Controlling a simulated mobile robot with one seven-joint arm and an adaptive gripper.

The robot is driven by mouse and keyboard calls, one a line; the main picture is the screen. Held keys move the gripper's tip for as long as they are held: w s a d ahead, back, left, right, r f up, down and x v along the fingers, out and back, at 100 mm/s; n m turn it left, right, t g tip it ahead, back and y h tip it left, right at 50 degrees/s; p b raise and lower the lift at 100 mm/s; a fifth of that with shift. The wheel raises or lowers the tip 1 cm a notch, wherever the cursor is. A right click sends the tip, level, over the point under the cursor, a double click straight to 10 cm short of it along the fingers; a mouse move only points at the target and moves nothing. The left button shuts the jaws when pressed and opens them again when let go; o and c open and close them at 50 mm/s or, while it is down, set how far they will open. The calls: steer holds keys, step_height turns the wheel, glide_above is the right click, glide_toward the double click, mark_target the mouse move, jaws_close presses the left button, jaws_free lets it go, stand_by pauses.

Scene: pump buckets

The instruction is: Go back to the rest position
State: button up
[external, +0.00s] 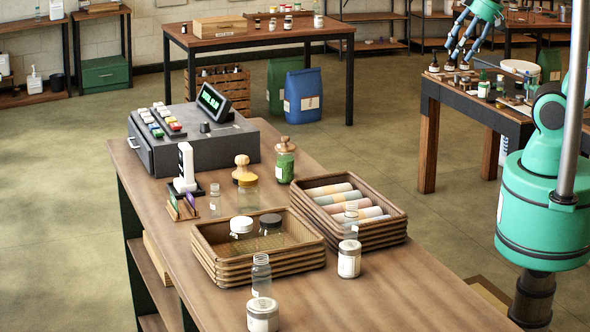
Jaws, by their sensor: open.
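My gripper (461,50) shows in the external view at the top right, teal with bluish fingers pointing down. Its fingers are spread open, and I see nothing held between them. In the picture it appears over the left end of a dark-topped table (445,92), close to several small dark bottles (449,65). I cannot tell how high above them it is. The rest of my teal arm fills the right edge, and part of it is cut off by the frame.
A back table (330,28) has blue (303,95) and green bags below. Open floor (385,130) lies between the tables.

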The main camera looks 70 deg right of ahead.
step_height(320, 180, down, 8)
steer(key=b, duration=0.7)
stand_by(0.9)
